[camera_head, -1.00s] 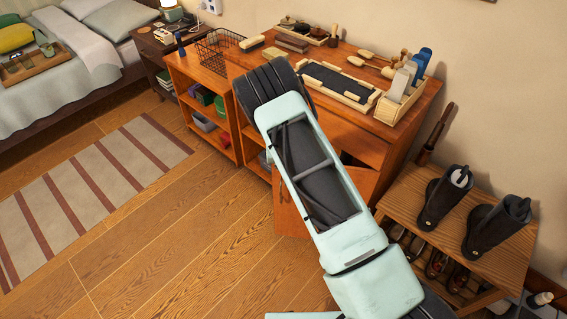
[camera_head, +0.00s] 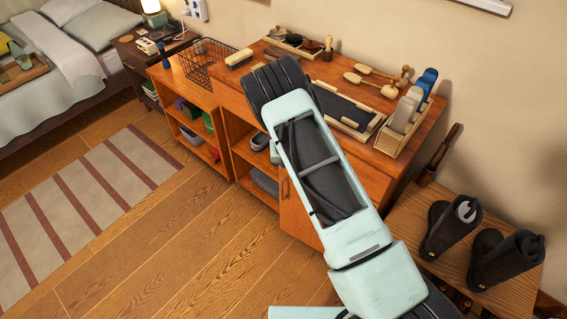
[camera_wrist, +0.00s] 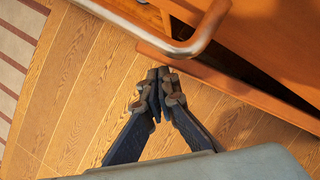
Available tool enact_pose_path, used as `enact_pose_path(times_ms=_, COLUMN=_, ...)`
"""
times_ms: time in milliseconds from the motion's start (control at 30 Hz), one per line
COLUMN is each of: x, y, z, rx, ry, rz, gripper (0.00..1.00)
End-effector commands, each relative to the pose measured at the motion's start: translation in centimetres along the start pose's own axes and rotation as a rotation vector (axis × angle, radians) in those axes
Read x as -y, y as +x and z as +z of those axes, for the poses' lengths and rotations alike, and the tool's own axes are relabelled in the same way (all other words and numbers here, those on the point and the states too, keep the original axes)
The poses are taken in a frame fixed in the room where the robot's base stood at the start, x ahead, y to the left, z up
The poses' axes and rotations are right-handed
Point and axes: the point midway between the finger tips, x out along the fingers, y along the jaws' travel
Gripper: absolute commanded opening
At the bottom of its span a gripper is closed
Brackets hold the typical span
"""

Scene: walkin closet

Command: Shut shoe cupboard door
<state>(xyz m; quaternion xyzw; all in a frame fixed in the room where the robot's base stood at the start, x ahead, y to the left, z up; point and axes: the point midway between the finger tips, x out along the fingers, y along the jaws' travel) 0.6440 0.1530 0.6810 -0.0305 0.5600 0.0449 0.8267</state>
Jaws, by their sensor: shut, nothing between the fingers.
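The shoe cupboard door (camera_head: 301,217) is an orange-brown wooden panel low in the cabinet, just left of my arm. It looks close to the cabinet front, though my arm covers much of it. The head view hides the gripper behind my arm.
The cabinet top (camera_head: 237,104) carries a wire basket (camera_head: 207,62), brushes and a tray. A wooden shoe rack (camera_head: 405,217) with dark boots stands close on the right. Open shelves (camera_head: 192,133) stand left. The floor (camera_head: 170,240) in front is clear up to the striped rug (camera_head: 85,205).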

Motion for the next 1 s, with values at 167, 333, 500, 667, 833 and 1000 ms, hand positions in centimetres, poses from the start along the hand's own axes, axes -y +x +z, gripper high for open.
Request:
enact_pose_path(times_ms=167, x=0.06, y=-0.03, z=-0.03, rx=0.000, ry=0.000, rz=0.000, gripper=0.00)
enact_pose_path(times_ms=333, x=0.07, y=-0.03, z=-0.03, rx=0.000, ry=0.000, rz=0.000, gripper=0.00)
enact_pose_path(times_ms=500, x=0.08, y=-0.03, z=-0.03, rx=0.000, ry=0.001, rz=0.000, gripper=0.00)
enact_pose_path(times_ms=667, x=0.08, y=-0.02, z=-0.04, rx=0.000, ry=0.001, rz=0.000, gripper=0.00)
enact_pose_path(times_ms=833, x=0.25, y=-0.01, z=-0.10, rx=0.000, ry=0.001, rz=0.000, gripper=0.00)
enact_pose_path(times_ms=1000, x=0.65, y=-0.03, z=-0.24, rx=0.000, ry=0.001, rz=0.000, gripper=0.00)
